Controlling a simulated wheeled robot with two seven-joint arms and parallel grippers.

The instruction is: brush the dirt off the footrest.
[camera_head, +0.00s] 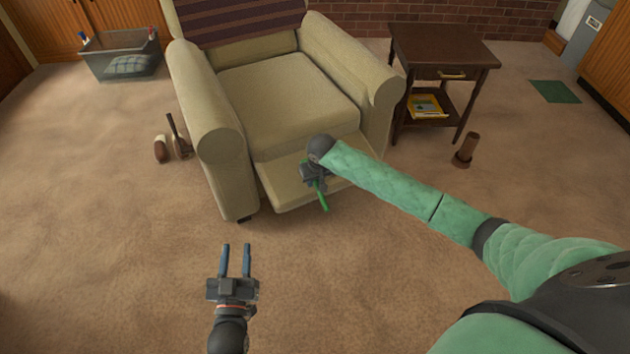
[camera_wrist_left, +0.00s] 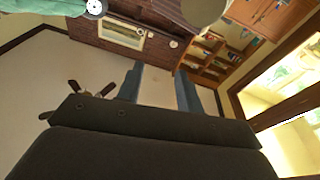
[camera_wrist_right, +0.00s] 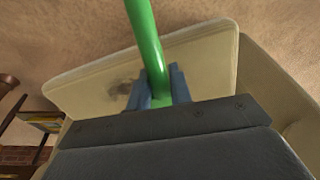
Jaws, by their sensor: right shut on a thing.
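The beige footrest (camera_head: 283,185) sticks out from the front of the armchair (camera_head: 285,100). It also shows in the right wrist view (camera_wrist_right: 205,48), with a dark dirt smudge (camera_wrist_right: 122,88) on its surface. My right gripper (camera_head: 316,183) is over the footrest and shut on a green handle (camera_wrist_right: 146,35). The handle's green end (camera_head: 323,201) points toward the footrest's front edge in the head view; the brush's head is not visible. My left gripper (camera_head: 237,262) is open and empty above the carpet in front of the chair.
A dark side table (camera_head: 440,50) with a drawer stands right of the armchair. A grey bin (camera_head: 120,60) is at the back left. Small brown objects (camera_head: 172,140) stand left of the chair, and a brown cylinder (camera_head: 466,150) is at the right. The front carpet is clear.

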